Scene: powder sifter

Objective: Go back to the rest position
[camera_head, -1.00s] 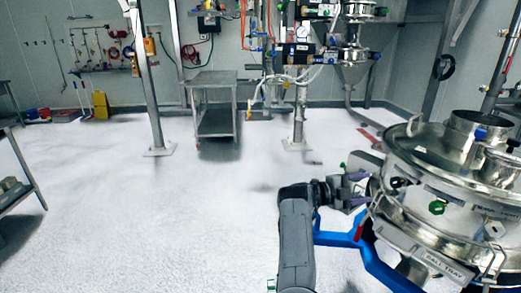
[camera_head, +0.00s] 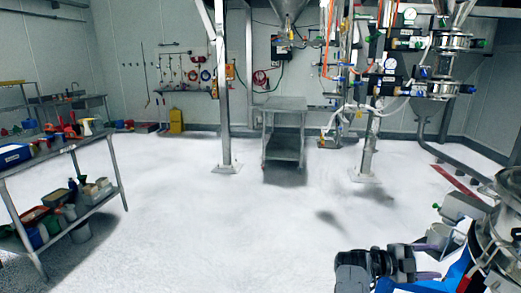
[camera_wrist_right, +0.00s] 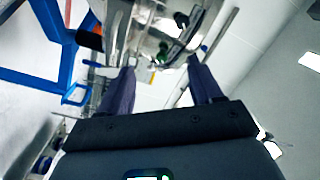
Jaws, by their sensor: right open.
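My right gripper (camera_head: 432,258) is at the bottom right of the head view, beside the steel sifter (camera_head: 503,235), which the picture's right edge cuts off. The right wrist view shows its two purple fingers (camera_wrist_right: 162,78) spread apart with nothing held between them. The sifter's shiny steel body (camera_wrist_right: 160,30) lies beyond the fingertips. I cannot tell the exact distance between them. My left gripper is not in view.
A blue frame (camera_head: 458,277) stands close by the right gripper and sifter. A metal shelf (camera_head: 82,142) with containers is at the left. A steel table (camera_head: 284,107) and posts stand behind. The white floor (camera_head: 220,225) in the middle is clear.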

